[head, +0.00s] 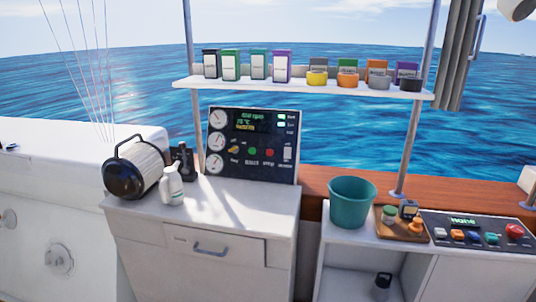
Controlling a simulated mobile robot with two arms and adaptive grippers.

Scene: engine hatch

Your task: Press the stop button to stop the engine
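The engine panel (254,144) is a dark upright board at the back of the white cabinet top. It has three round gauges on its left and a small display with green and yellow text. In its lower part are a green button (252,152) and a red button (268,152) side by side, with small labels below that are too small to read surely. Neither of my grippers is in the head view.
A black-and-white cylindrical container (135,168), a white bottle (171,186) and a black handset (183,160) stand left of the panel. A shelf (300,86) with boxes and tins hangs above. Right are a green bucket (352,202), a wooden tray (402,233) and another button panel (478,233).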

